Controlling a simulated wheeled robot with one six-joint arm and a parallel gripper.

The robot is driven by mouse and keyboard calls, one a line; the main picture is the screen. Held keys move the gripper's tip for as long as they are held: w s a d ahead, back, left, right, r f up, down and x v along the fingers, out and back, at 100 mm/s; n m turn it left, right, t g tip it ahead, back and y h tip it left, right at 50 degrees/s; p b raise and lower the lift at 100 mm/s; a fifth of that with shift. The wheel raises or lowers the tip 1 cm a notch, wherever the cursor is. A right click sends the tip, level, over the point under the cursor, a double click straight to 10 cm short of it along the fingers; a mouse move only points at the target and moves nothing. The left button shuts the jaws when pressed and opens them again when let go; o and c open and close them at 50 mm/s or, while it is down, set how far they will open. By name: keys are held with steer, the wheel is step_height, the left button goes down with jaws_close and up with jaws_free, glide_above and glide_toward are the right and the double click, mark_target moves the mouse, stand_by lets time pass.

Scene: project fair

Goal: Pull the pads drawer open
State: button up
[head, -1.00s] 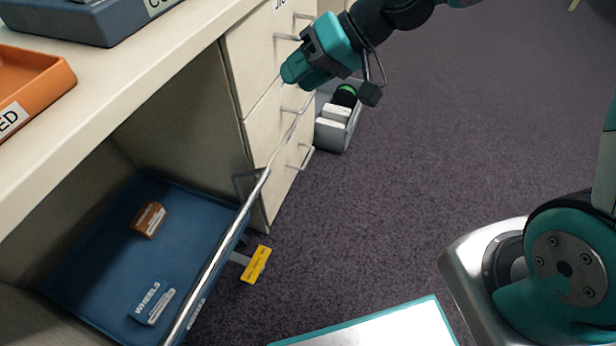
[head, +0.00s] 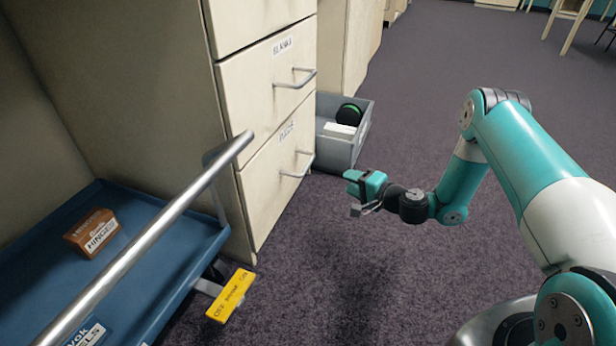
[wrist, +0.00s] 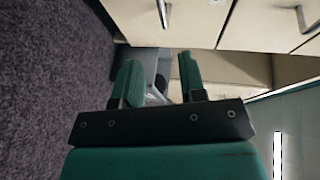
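A cream drawer cabinet stands left of centre in the head view. Its upper visible labelled drawer, marked BLANKS (head: 262,90), has a bar handle (head: 295,79). The drawer below it (head: 262,190) has a handle (head: 297,168) and a label too blurred to read surely; I cannot tell which drawer is pads. These drawers look shut. My gripper (head: 352,182) is low, right of the lower handle and apart from it. In the wrist view my gripper (wrist: 160,80) has its fingers spread with nothing held. Handles show beyond it, one at upper centre (wrist: 163,14).
A grey bin (head: 345,148) with a black-and-green round item stands on the floor beyond the cabinet. A blue trolley tray (head: 165,262) with a metal rail (head: 160,230) and a brown HINGES box (head: 92,233) is at left. A yellow tag (head: 230,296) sticks out. Floor at right is open.

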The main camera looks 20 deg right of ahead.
mark_target(308, 164)
steer(key=b+x, duration=0.8)
steer(key=x, duration=0.9)
steer(key=shift+b, duration=0.35)
jaws_close()
